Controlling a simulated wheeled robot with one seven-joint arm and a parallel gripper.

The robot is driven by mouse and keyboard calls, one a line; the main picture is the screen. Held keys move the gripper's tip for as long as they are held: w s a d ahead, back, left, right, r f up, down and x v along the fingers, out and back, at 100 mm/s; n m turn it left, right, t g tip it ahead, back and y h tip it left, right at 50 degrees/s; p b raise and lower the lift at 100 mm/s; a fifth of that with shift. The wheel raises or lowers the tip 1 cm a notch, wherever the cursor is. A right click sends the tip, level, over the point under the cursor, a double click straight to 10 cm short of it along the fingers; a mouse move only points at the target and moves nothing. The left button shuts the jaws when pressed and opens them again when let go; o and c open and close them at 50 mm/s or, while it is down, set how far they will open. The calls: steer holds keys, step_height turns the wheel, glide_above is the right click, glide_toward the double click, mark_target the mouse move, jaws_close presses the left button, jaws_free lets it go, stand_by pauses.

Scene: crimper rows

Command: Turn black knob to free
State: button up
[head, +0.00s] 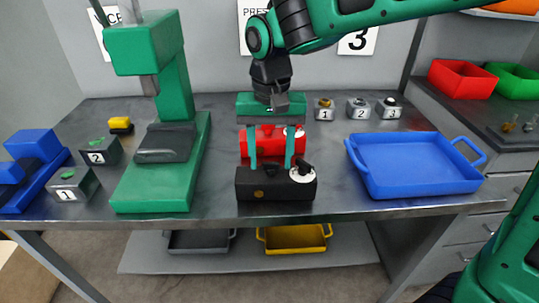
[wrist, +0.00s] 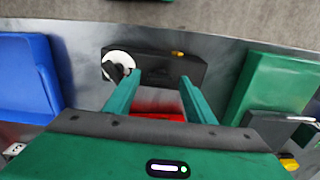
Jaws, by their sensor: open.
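The black knob (head: 304,166) sits on a white round dial at the right end of a black box (head: 276,190) near the table's front edge. In the wrist view, the black knob (wrist: 114,71) lies slantwise across its white dial at the left end of the black box (wrist: 155,66). My gripper (head: 270,164) is open, with its two green fingers pointing down above the black and red boxes. In the wrist view my gripper (wrist: 160,78) has nothing between its fingertips, and the knob is just outside one finger. I cannot read any marks on the dial.
A green press (head: 150,190) stands left. A blue tray (head: 415,190) lies right. Small numbered blocks (head: 359,109) line the back. Bare table lies between black box and tray.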

steer(key=c, duration=1)
steer(key=shift+c, duration=0.2)
steer(key=shift+n, duration=0.4)
steer(key=n, duration=0.3)
steer(key=shift+n, duration=0.3)
steer(key=n, duration=0.4)
steer(key=shift+n, duration=0.3)
steer(key=n, duration=0.4)
steer(key=shift+n, duration=2.5)
